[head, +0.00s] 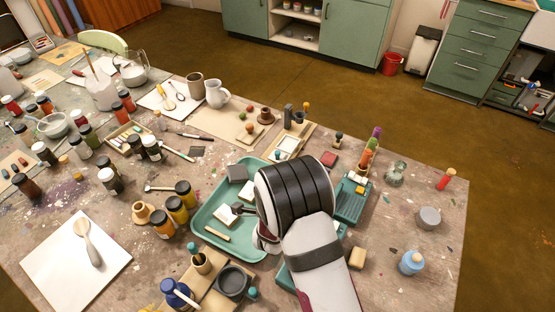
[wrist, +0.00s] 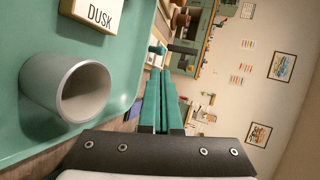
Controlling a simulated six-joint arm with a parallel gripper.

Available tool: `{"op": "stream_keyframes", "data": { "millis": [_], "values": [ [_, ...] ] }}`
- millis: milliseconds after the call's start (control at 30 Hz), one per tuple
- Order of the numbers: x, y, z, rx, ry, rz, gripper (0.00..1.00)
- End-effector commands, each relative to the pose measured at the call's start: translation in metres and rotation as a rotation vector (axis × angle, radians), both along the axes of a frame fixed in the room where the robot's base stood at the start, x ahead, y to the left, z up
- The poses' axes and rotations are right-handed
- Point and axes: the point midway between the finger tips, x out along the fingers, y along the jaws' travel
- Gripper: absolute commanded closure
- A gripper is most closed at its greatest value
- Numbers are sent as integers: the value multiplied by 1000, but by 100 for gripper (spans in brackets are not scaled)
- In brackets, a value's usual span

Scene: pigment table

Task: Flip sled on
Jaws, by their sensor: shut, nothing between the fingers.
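No part in either view can be told for sure as the sled or its switch. My gripper (wrist: 160,75) shows in the wrist view with its teal fingers pressed together and nothing between them. The fingers point past the edge of a teal tray (wrist: 125,65). Small teal and dark parts (wrist: 160,50) show near the fingertips; whether they touch cannot be told. In the head view my arm covers the table's middle right, and the fingertips are hidden.
In the wrist view a grey cylinder (wrist: 85,92) and a pale block marked DUSK (wrist: 92,14) are on the tray. In the head view the teal tray (head: 200,222) lies left of my arm. A teal rack (head: 350,208) is to its right. Jars (head: 178,210) crowd the left.

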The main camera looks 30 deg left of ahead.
Motion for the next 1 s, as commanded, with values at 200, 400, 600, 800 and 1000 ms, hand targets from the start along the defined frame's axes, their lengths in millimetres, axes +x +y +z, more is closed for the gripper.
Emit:
{"op": "stream_keyframes", "data": {
  "millis": [200,400,600,800,1000],
  "values": [
    [35,17,-16,0,0,-1,100],
    [64,32,-28,0,0,-1,100],
    [76,38,-34,-1,0,0,100],
    [77,39,-34,-1,0,0,100],
    [86,38,-34,0,-1,-2,100]
  ]
}}
